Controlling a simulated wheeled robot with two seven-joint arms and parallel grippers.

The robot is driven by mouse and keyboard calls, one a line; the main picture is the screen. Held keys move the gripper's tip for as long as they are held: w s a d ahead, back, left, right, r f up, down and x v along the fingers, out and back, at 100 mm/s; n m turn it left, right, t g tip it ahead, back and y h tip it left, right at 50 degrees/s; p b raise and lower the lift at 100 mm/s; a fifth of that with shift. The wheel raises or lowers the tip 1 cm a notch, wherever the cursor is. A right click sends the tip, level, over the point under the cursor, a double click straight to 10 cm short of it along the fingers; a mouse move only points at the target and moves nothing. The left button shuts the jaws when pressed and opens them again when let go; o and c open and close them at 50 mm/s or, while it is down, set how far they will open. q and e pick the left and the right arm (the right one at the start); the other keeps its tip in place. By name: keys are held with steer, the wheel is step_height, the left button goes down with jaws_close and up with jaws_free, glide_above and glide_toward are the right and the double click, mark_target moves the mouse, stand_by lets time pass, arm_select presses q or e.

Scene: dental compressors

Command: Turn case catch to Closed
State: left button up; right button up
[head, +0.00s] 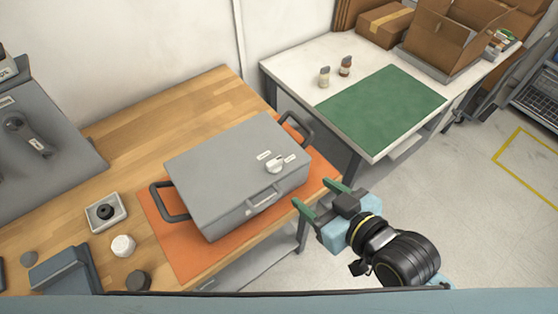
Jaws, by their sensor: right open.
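A grey case (225,175) with dark side handles lies shut-lidded on an orange mat (200,260) on the wooden bench. Its catch (275,164) is a round white knob on the lid, near the front right, between two small white labels. The label text is too small to read. A carry handle (263,200) is on the case's front side. My right gripper (317,193) is open and empty, with green fingers, just right of the case's front right corner and apart from the catch. My left gripper is not in view.
A white table (290,65) with a green mat (382,108), small bottles and cardboard boxes (440,35) stands behind right.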

mark_target(276, 163)
steer(key=x, duration=0.4)
steer(key=r+x, duration=0.1)
steer(key=x, duration=0.3)
steer(key=a+x, duration=0.1)
steer(key=x, duration=0.3)
steer(key=shift+w+a+r, duration=0.15)
steer(key=shift+w+r, duration=0.05)
steer(key=shift+w, duration=0.15)
steer(key=c, duration=1)
